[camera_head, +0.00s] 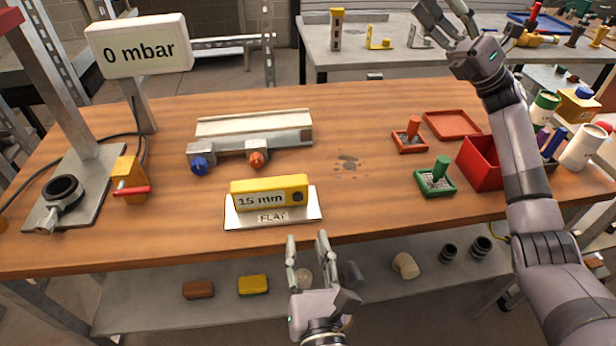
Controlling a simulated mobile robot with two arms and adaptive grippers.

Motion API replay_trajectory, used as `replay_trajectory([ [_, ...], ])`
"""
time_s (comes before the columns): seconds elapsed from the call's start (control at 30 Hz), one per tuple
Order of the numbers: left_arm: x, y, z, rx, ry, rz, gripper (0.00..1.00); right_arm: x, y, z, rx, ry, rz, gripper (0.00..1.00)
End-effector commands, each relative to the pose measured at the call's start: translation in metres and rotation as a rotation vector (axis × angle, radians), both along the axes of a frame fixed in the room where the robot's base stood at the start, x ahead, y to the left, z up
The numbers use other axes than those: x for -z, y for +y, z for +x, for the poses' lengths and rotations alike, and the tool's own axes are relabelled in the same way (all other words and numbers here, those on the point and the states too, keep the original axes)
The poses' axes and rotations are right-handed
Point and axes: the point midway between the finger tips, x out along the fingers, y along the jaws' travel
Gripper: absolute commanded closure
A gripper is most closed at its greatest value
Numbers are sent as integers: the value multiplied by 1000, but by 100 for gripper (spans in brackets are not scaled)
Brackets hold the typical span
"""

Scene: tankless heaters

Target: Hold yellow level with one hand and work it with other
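The yellow level (270,190) is a small block marked "15 mm" with a dark round spot near its right end. It rests on a silver plate (272,216) marked "FLAT" near the front edge of the wooden bench. My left gripper (307,248) is open and empty, in front of the bench edge, below and slightly right of the level, apart from it. My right gripper (447,14) is open and empty at the top of the view, far behind and right of the level, its fingertips partly at the picture's edge.
A grey manifold (253,135) with blue and orange knobs lies behind the level. A "0 mbar" display (139,46) stands at left. Red and green trays (436,182) with stampers and a red bin (480,163) sit at right. The bench (365,205) right of the level is clear.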

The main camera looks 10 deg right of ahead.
Motion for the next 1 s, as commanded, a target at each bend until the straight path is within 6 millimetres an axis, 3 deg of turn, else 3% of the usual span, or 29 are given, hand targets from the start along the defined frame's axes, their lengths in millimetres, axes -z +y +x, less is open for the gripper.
replay_trajectory([
  [0.03,0,0,0,0,0,0,67,3,30,-6,-19,-46,-67,48],
  [0.17,0,0,0,0,0,0,67,21,104,-26,-58,-182,-248,48],
  [0.27,0,0,0,0,0,0,67,56,151,-39,-75,-273,-382,48],
  [0.3,0,0,0,0,0,0,67,76,165,-42,-76,-299,-432,48],
  [0.5,0,0,0,0,0,0,67,183,205,-53,-61,-368,-633,48],
  [0.6,0,0,0,0,0,0,67,225,219,-63,-69,-404,-708,48],
  [0.7,0,0,0,0,0,0,67,255,228,-72,-78,-436,-761,48],
  [0.83,0,0,0,0,0,0,67,278,235,-80,-89,-463,-800,48],
  [1.0,0,0,0,0,0,0,67,284,248,-83,-92,-474,-812,48],
])
